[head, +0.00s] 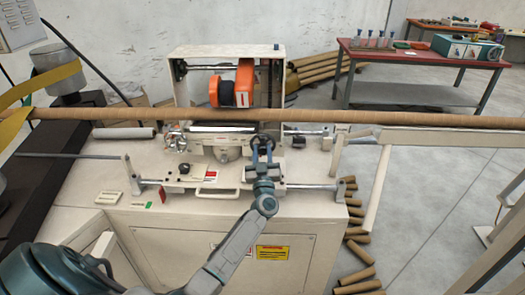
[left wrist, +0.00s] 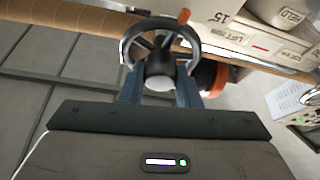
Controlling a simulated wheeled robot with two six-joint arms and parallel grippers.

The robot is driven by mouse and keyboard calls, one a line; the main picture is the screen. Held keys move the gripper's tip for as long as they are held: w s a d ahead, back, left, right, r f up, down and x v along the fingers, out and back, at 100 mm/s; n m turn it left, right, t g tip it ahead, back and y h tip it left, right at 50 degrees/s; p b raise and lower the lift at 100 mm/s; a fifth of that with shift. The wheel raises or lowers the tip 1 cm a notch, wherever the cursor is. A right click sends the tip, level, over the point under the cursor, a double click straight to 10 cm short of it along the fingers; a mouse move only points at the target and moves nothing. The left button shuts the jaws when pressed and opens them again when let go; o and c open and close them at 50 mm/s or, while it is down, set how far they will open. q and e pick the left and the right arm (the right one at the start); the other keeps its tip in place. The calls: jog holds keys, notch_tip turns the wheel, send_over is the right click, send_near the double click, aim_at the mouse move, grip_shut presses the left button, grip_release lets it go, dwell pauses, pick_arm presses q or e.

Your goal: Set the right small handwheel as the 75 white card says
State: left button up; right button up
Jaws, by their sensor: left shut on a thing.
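A dark small handwheel (head: 262,143) with spokes stands on the right part of the winder's front. In the left wrist view the handwheel (left wrist: 135,38) shows its ring, a round hub and an orange knob (left wrist: 184,15) at the top right. My left gripper (head: 263,162) reaches it from the front. Its fingers (left wrist: 160,80) are shut on the handwheel, one on each side of the hub. Small pale cards lie on the winder, one of them a white card (head: 298,170) right of the gripper. Their print is too small to read in the head view. My right gripper is not in view.
A long brown tube (head: 400,118) crosses behind the handwheel. A metal rod (head: 315,187) runs right of the gripper. Cardboard tubes (head: 355,260) lie at the right. A red table (head: 400,92) stands behind.

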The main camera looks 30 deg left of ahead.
pick_arm(q)
jog(key=n+g, duration=0.1)
jog(key=n, duration=0.1)
jog(key=n+y+p, duration=0.1)
jog(key=n, duration=0.1)
jog(key=shift+g+y, duration=0.3)
jog(key=shift+g, duration=0.1)
jog(key=shift+n+g+y+p, duration=0.4)
jog(key=shift+n+g+p, duration=0.35)
jog(key=shift+n, duration=1.05)
jog(key=o, duration=1)
jog(key=shift+c, duration=0.2)
jog(key=b+v, duration=0.3)
jog(key=v, duration=0.7)
jog(key=shift+s+d+f, duration=0.2)
jog(key=shift+d, duration=0.15)
